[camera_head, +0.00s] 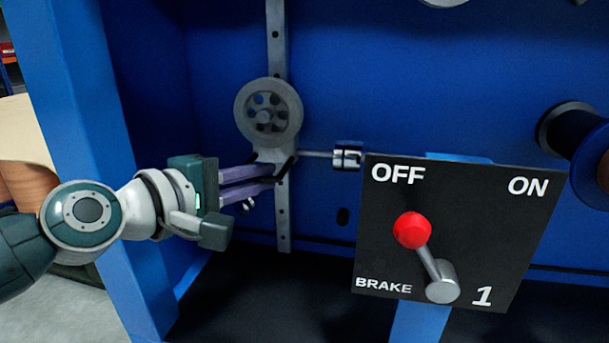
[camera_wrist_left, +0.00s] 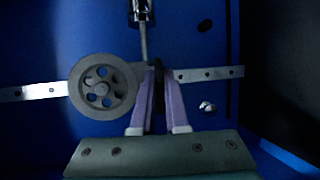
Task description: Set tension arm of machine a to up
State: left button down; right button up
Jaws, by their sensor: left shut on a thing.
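The tension arm carries a grey spoked pulley wheel (camera_head: 268,112) and sits on a vertical perforated metal strip (camera_head: 275,40) on the blue machine panel. The wheel also shows left of the fingers in the left wrist view (camera_wrist_left: 102,87). A thin rod (camera_head: 316,154) runs right from the arm to a metal cylinder (camera_head: 348,156). My left gripper (camera_head: 284,172) has its purple fingers at the lower part of the arm, just below the wheel. It is shut on a dark part there, seen between the fingertips in the wrist view; the fingers partly hide it. My right gripper is not in view.
A black brake panel (camera_head: 455,235) marked OFF, ON and 1 stands in front at the right, with a red-knobbed lever (camera_head: 412,230) leaning toward OFF. A dark roller (camera_head: 575,135) sticks out at the far right. A blue frame post (camera_head: 85,150) stands at the left, behind my arm.

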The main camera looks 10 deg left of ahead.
pick_arm(q)
jog(key=shift+r, duration=0.1)
notch_tip(320, 180, up, 20)
jog(key=p, duration=1.9)
jog(key=c, duration=0.9)
grip_release()
jog(key=shift+f, duration=0.2)
jog(key=shift+s, duration=0.1)
jog(key=p+v, duration=0.3)
jog(key=v, duration=0.6)
jog(key=shift+s+a+r, duration=0.1)
jog(key=shift+s+a, duration=0.1)
jog(key=shift+s, duration=0.15)
